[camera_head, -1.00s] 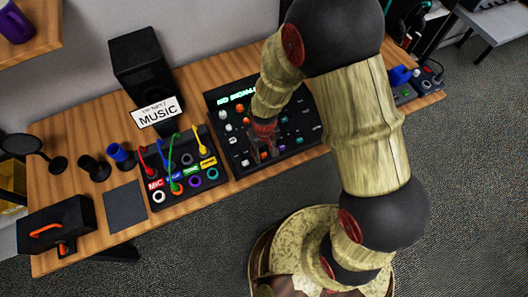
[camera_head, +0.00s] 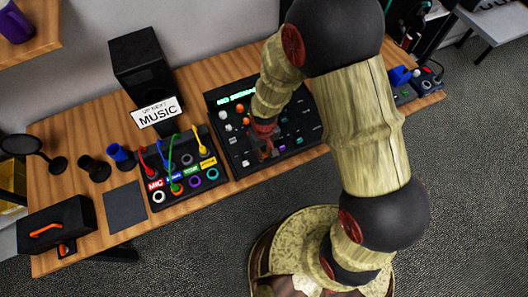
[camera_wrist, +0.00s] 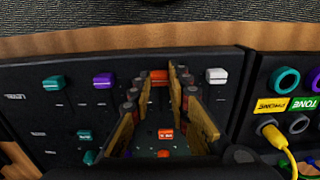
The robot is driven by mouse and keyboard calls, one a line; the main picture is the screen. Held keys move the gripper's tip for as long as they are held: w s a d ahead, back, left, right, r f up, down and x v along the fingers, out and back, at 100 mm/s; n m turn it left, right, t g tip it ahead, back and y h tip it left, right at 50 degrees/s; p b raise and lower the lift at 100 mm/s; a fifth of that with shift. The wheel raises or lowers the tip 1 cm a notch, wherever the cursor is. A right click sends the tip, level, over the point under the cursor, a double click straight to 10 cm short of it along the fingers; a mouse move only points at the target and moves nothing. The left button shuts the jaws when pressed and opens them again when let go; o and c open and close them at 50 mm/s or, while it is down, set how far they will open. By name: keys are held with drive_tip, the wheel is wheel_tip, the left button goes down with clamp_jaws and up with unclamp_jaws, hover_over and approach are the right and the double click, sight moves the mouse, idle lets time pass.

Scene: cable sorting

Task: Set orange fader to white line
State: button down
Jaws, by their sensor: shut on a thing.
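The orange fader (camera_wrist: 158,77) is a small orange cap on the black mixer panel (camera_wrist: 30,110). In the wrist view it lies between the tips of my gripper (camera_wrist: 158,84), with a finger on each side. My gripper is shut on it. In the head view my gripper (camera_head: 264,146) reaches down to the mixer (camera_head: 238,168), and its fingers largely hide the fader. I cannot clearly make out the white line.
A white fader (camera_wrist: 217,76), a purple fader (camera_wrist: 104,80) and a teal fader (camera_wrist: 54,82) sit in the same row. An orange button (camera_wrist: 165,133) lies between the fingers. A patch box (camera_head: 183,203) with coloured cables stands left of the mixer.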

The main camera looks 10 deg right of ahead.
drive_tip(key=w, duration=0.2)
drive_tip(key=w+a, duration=0.1)
drive_tip(key=w, duration=0.1)
drive_tip(key=shift+w+a, duration=0.15)
drive_tip(key=shift+w, duration=0.1)
drive_tip(key=c, duration=1.7)
unclamp_jaws()
wheel_tip(320, 180, up, 12)
drive_tip(key=shift+s, duration=0.1)
